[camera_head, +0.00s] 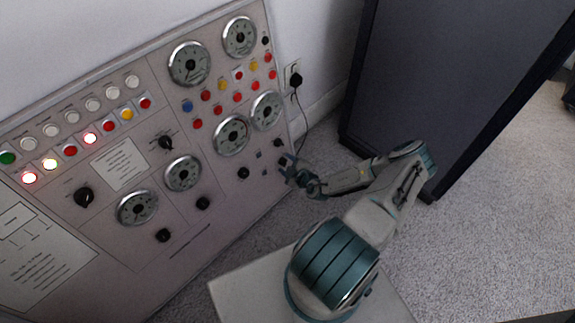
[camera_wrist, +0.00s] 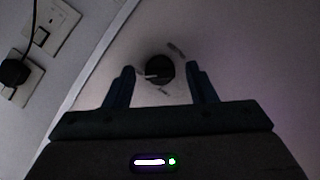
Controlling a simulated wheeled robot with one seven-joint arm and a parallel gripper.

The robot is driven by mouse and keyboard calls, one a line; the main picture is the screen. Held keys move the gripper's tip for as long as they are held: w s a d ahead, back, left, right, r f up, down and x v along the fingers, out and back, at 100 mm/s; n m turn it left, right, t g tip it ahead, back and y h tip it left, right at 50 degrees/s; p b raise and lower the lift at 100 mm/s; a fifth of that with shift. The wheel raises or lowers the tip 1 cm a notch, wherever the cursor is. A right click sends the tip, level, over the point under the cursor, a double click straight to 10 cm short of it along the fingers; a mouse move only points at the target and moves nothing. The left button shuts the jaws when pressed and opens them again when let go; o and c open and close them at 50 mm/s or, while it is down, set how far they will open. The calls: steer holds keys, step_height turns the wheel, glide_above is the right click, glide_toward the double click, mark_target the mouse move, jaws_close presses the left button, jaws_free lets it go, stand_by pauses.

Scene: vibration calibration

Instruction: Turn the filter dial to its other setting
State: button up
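A round black dial (camera_wrist: 160,70) with a white pointer line sits on the pale panel in the wrist view. The pointer aims to the left, and small marks lie around the dial, too blurred to read. My gripper (camera_wrist: 160,72) is open, with one finger on each side of the dial and a visible gap to it on both sides. In the head view my gripper (camera_head: 284,165) is at the panel's lower right edge, near a small black knob (camera_head: 278,142). I cannot read a label that names the filter dial.
The panel (camera_head: 225,195) carries gauges, lit buttons and other black knobs (camera_head: 243,173). A wall socket with a black plug (camera_head: 296,80) and cable is right of the panel. A dark cabinet (camera_head: 440,70) stands behind my arm. Grey carpet is open at right.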

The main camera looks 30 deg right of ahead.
steer(key=p+v, duration=0.4)
steer(key=v, duration=0.9)
steer(key=shift+s, duration=0.45)
steer(key=shift+d+r, duration=0.1)
